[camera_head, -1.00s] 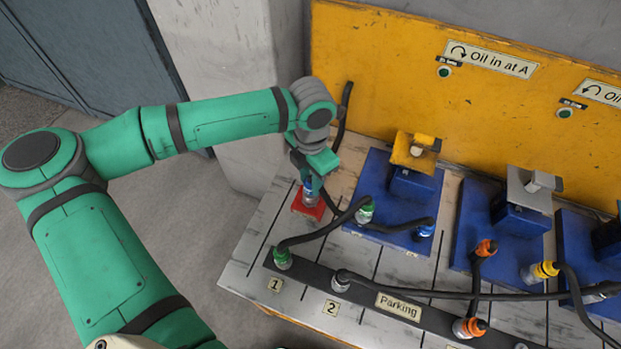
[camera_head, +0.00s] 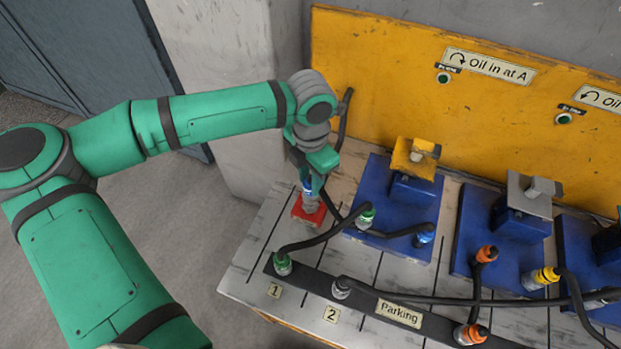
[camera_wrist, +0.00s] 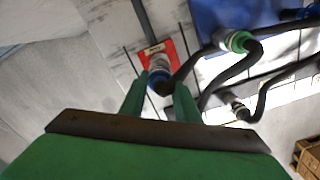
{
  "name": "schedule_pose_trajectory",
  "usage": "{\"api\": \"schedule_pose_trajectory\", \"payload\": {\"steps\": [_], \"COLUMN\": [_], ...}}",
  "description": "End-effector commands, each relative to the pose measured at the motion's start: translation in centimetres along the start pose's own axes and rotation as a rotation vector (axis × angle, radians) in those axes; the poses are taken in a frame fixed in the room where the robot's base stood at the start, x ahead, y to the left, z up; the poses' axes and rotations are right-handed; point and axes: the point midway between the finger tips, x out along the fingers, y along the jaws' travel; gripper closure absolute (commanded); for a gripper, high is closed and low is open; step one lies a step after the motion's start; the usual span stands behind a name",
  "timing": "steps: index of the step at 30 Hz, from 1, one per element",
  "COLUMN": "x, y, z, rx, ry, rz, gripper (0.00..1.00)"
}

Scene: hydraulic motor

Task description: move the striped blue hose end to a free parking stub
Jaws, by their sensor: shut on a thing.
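My gripper (camera_head: 312,186) is shut on the blue hose end (camera_head: 307,193), which stands at the red block (camera_head: 308,211) at the left end of the bench. In the wrist view the blue hose end (camera_wrist: 160,82) sits between my two green fingers, in front of the red block (camera_wrist: 147,57). Whether it touches the block, and whether it has stripes, I cannot tell. The dark parking bar (camera_head: 362,300) runs along the bench front, with a green hose end (camera_head: 282,264) at label 1 and a grey end or stub (camera_head: 341,288) at label 2. An orange hose end (camera_head: 470,334) stands farther right.
A blue motor plate (camera_head: 385,225) right of my gripper carries green (camera_head: 366,217) and blue (camera_head: 425,234) hose ends. Dark hoses cross the bench. A yellow back panel (camera_head: 380,90) rises behind. Bare bench surface (camera_head: 255,240) lies left of the red block.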

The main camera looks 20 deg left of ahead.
Motion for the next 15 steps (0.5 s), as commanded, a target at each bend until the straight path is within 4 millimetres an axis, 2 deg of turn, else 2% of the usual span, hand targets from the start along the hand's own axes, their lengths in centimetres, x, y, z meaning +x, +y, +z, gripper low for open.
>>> {"api": "schedule_pose_trajectory", "payload": {"steps": [5,15], "x": [-0.3,-3.1], "y": [0.0,0.0], "z": [0.1,0.1], "rx": [0.001,0.002], "ry": [0.000,0.000], "rz": [0.001,0.003], "gripper": [1.00,1.00]}}
